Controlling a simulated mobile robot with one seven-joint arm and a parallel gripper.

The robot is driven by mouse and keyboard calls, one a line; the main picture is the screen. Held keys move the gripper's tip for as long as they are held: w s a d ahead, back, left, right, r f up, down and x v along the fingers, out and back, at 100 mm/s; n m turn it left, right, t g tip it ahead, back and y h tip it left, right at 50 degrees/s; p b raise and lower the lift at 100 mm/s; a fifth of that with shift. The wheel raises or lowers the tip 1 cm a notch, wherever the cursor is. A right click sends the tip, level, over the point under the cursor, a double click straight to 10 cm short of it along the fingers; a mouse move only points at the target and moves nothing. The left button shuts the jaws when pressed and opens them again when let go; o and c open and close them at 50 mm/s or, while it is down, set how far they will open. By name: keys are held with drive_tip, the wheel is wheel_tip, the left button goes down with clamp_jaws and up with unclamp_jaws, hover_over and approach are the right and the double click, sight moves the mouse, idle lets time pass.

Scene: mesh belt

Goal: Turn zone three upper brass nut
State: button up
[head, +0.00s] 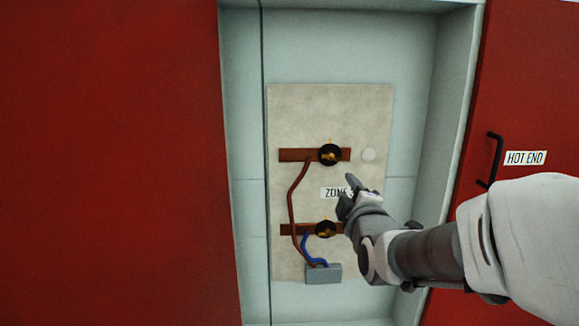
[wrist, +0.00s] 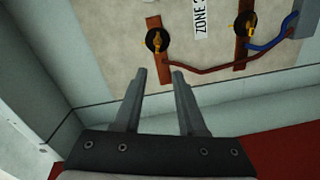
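The upper brass nut (head: 329,155) sits in a black round seat on the upper copper bar (head: 295,155) of a pale panel. It also shows in the wrist view (wrist: 157,40), left of the label. The lower brass nut (head: 325,230) is on the lower copper bar; the wrist view shows it at the upper right (wrist: 244,25). My gripper (head: 351,184) is in front of the panel, just below and right of the upper nut in the head view. In the wrist view its two fingers (wrist: 158,75) are apart with nothing between them. The upper nut lies beyond the fingertips, apart from them.
A zone label (head: 332,193) is partly hidden by my gripper. A brown-red cable (head: 291,210) and a blue cable (head: 305,247) run to a grey box (head: 323,274). Recess walls and red panels flank the opening; a black handle (head: 495,160) is at right.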

sight(331, 159)
drive_tip(key=shift+n, duration=0.3)
drive_tip(key=w, duration=1.8)
drive_tip(key=shift+w+f, duration=0.15)
drive_tip(key=shift+w, duration=0.1)
clamp_jaws()
